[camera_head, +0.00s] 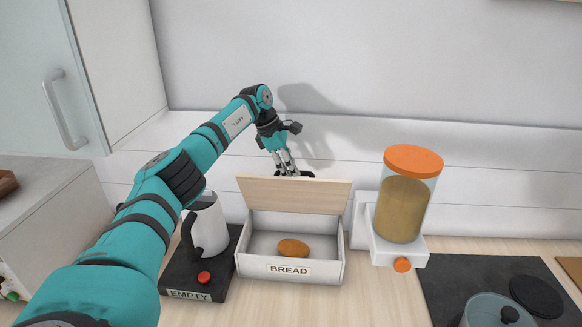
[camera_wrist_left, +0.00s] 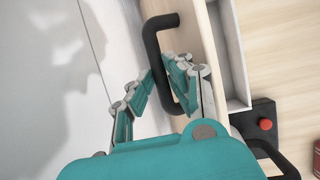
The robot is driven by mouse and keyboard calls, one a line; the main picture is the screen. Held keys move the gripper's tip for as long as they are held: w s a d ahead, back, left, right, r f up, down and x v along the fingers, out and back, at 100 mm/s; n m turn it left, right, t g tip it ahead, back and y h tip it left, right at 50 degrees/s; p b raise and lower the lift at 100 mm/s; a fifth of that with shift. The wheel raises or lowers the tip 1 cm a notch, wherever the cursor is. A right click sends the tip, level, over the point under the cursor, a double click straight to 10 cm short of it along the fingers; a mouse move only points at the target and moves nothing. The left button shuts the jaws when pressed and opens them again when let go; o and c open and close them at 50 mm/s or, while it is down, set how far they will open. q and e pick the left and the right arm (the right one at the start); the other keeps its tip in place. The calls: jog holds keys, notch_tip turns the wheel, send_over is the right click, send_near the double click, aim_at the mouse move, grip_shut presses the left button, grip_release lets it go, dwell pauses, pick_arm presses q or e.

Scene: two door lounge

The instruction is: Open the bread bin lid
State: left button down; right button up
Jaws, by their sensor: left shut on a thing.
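The white bread bin (camera_head: 325,268), labelled BREAD, stands on the counter with its pale wooden lid (camera_head: 294,196) swung up at the back. The lid stands steeply raised, and the inside shows a brown loaf (camera_head: 293,248). My left gripper (camera_head: 287,168) is above and behind the lid's top edge, shut on the black handle (camera_wrist_left: 152,55). In the left wrist view the gripper's fingers (camera_wrist_left: 160,85) sit on either side of the handle's bar, beside the wooden lid (camera_wrist_left: 205,45). The handle is mostly hidden behind the lid in the head view. My right gripper is not in view.
A white kettle (camera_head: 206,226) on a dark base with a red button stands close left of the bin, beneath my left arm. An orange-lidded dispenser (camera_head: 404,210) stands at right. A pot (camera_head: 495,312) sits on the dark hob (camera_head: 450,280). The wall is close behind.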

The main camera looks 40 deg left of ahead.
pick_arm(q)
jog(key=shift+w+a+f+p, duration=0.35)
jog(key=shift+w+a+p, duration=0.25)
jog(key=shift+w, duration=0.25)
dwell(0.3)
jog(key=c, duration=1.6)
grip_release()
jog(key=o, duration=0.3)
jog(key=shift+w+a+f, duration=0.25)
jog(key=shift+w+f, duration=0.05)
jog(key=shift+w, duration=0.3)
jog(key=shift+v, duration=3.8)
